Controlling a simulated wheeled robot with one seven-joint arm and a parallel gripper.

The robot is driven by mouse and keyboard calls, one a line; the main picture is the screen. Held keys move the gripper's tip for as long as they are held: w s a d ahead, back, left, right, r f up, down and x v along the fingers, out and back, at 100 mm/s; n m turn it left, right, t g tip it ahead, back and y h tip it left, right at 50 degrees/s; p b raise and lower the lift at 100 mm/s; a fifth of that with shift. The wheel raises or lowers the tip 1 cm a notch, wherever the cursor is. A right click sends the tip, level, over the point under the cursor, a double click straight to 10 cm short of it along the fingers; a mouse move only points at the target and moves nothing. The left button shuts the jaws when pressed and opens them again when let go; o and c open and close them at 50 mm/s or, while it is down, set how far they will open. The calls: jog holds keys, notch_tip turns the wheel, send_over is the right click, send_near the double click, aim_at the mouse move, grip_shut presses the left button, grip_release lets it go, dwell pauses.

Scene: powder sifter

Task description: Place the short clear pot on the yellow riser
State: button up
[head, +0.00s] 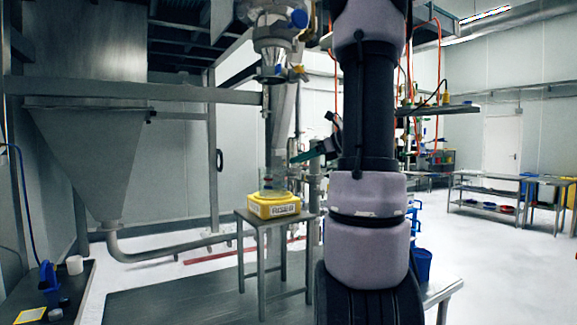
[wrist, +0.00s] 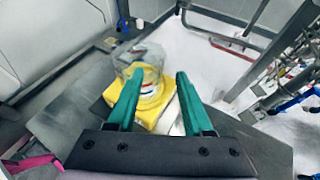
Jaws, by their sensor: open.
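The short clear pot (head: 268,186) shows faintly in the head view, standing upright on the yellow riser (head: 274,207). In the wrist view the pot (wrist: 138,56) stands beyond my fingers, with yellow showing through its wall. The riser (wrist: 166,119) shows below it and between the fingers. My gripper (head: 295,158) is above and to the right of the pot in the head view, apart from it. Its green fingers (wrist: 158,75) are spread and hold nothing. The left finger hides part of the pot in the wrist view.
The riser sits on a small grey metal table (head: 250,217). A steel sifter outlet (head: 273,70) hangs above it. A large hopper (head: 85,150) with a pipe stands at the left. A side table (head: 75,290) holds a white cup (head: 75,265) and blue items.

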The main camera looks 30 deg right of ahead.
jog(key=s+a+f+n+g+h, duration=0.2)
jog(key=s+a+n+g+h, duration=0.2)
jog(key=s+a+n, duration=1.6)
jog(key=a+n, duration=0.1)
jog(key=n, duration=0.5)
jog(key=shift+s+a+f+h, duration=0.3)
jog(key=shift+a+f, duration=0.05)
jog(key=shift+f, duration=0.05)
